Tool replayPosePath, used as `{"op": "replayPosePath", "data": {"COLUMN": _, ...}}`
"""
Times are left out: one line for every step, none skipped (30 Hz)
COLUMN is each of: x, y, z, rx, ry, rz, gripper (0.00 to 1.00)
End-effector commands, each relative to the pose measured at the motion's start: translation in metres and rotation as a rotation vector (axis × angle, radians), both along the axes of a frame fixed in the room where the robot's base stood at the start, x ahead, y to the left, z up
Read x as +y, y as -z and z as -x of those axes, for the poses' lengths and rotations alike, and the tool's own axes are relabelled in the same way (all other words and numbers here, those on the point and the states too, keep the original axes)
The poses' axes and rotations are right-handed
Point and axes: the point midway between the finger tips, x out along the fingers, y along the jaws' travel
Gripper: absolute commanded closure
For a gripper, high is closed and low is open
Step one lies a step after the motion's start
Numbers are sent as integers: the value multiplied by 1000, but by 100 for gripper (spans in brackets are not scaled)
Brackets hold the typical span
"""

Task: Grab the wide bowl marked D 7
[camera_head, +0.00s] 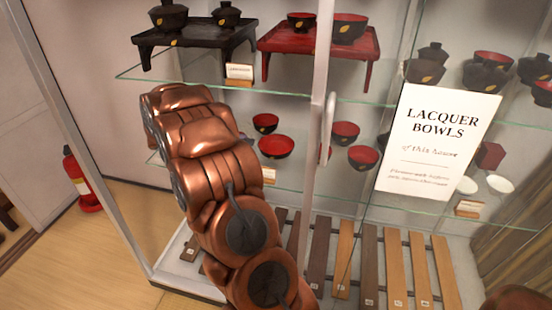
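Two similar bowls show right of the frame post, a small one (346,132) and a wide one (363,157); these may be seen through or reflected in glass. My arm reaches up in front of the shelves, and I cannot see my gripper's fingers.
A black stand (190,42) and a red stand (345,66) carry lacquerware on the upper glass shelf (215,82). A metal post with a handle (320,130) and the "Lacquer Bowls" sign (437,140) are on the right. A fire extinguisher (82,182) stands left.

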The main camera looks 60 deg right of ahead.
Motion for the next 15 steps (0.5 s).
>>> {"op": "replayPosePath", "data": {"x": -12, "y": 17, "z": -6, "rx": 40, "ry": -25, "rz": 16, "gripper": 67}}
{"op": "replayPosePath", "data": {"x": -18, "y": 21, "z": -9, "rx": 62, "ry": -41, "rz": 26, "gripper": 67}}
{"op": "replayPosePath", "data": {"x": -25, "y": 27, "z": -13, "rx": 86, "ry": -59, "rz": 37, "gripper": 67}}
{"op": "replayPosePath", "data": {"x": -29, "y": 30, "z": -16, "rx": 102, "ry": -70, "rz": 44, "gripper": 67}}
{"op": "replayPosePath", "data": {"x": -33, "y": 32, "z": -19, "rx": 114, "ry": -81, "rz": 52, "gripper": 67}}
{"op": "replayPosePath", "data": {"x": -36, "y": 34, "z": -21, "rx": 129, "ry": -92, "rz": 59, "gripper": 67}}
{"op": "replayPosePath", "data": {"x": -39, "y": 35, "z": -23, "rx": 139, "ry": -99, "rz": 63, "gripper": 67}}
{"op": "replayPosePath", "data": {"x": -41, "y": 36, "z": -24, "rx": 147, "ry": -106, "rz": 68, "gripper": 67}}
{"op": "replayPosePath", "data": {"x": -43, "y": 38, "z": -26, "rx": 155, "ry": -111, "rz": 71, "gripper": 67}}
{"op": "replayPosePath", "data": {"x": -44, "y": 39, "z": -26, "rx": 160, "ry": -115, "rz": 73, "gripper": 67}}
{"op": "replayPosePath", "data": {"x": -46, "y": 40, "z": -27, "rx": 164, "ry": -117, "rz": 74, "gripper": 67}}
{"op": "replayPosePath", "data": {"x": -48, "y": 41, "z": -27, "rx": 168, "ry": -120, "rz": 75, "gripper": 67}}
{"op": "replayPosePath", "data": {"x": -50, "y": 42, "z": -27, "rx": 171, "ry": -121, "rz": 76, "gripper": 67}}
{"op": "replayPosePath", "data": {"x": -52, "y": 43, "z": -27, "rx": 171, "ry": -122, "rz": 76, "gripper": 67}}
{"op": "replayPosePath", "data": {"x": -55, "y": 45, "z": -26, "rx": 172, "ry": -121, "rz": 76, "gripper": 67}}
